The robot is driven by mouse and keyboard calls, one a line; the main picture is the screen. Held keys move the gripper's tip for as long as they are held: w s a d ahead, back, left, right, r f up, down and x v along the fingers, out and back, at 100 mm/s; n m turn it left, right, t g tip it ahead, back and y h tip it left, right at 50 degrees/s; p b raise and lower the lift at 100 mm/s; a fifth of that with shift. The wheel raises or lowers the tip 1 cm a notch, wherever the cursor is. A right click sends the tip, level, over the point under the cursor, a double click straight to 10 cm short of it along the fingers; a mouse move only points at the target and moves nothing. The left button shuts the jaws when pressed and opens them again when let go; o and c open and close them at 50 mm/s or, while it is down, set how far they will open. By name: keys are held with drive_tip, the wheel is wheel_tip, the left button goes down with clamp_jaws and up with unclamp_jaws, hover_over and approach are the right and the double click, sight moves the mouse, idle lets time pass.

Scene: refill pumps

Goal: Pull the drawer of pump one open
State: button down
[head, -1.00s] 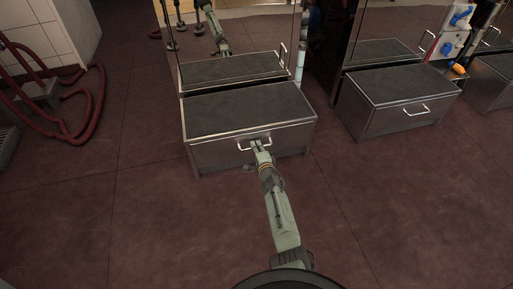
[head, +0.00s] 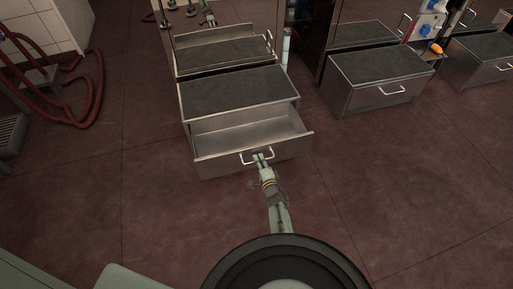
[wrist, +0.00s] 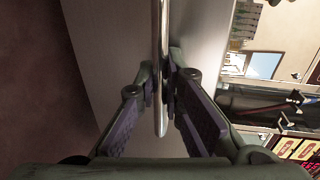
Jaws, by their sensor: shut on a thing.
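The drawer (head: 225,134) of the nearest low steel cabinet stands well out of its housing, and its empty inside shows in the head view. The cabinet has a dark top (head: 240,92). A metal bar handle (head: 270,155) is on the drawer's front (head: 215,164). My gripper (head: 258,157) is at the handle, in front of the drawer. In the wrist view the two fingers (wrist: 167,88) are closed around the handle bar (wrist: 160,60), with the steel front behind it. I cannot tell which pump number the cabinet bears.
A similar cabinet with a shut drawer (head: 382,92) stands to the right, and another (head: 485,65) is at the far right. Red hoses (head: 85,95) lie on the floor at the left. The tiled floor (head: 140,215) before the drawer is clear.

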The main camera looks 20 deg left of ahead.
drive_tip(key=shift+p+v, duration=0.35)
drive_tip(key=shift+v, duration=0.55)
drive_tip(key=shift+f, duration=0.2)
drive_tip(key=c, duration=1.7)
unclamp_jaws()
drive_tip(key=shift+w, duration=0.1)
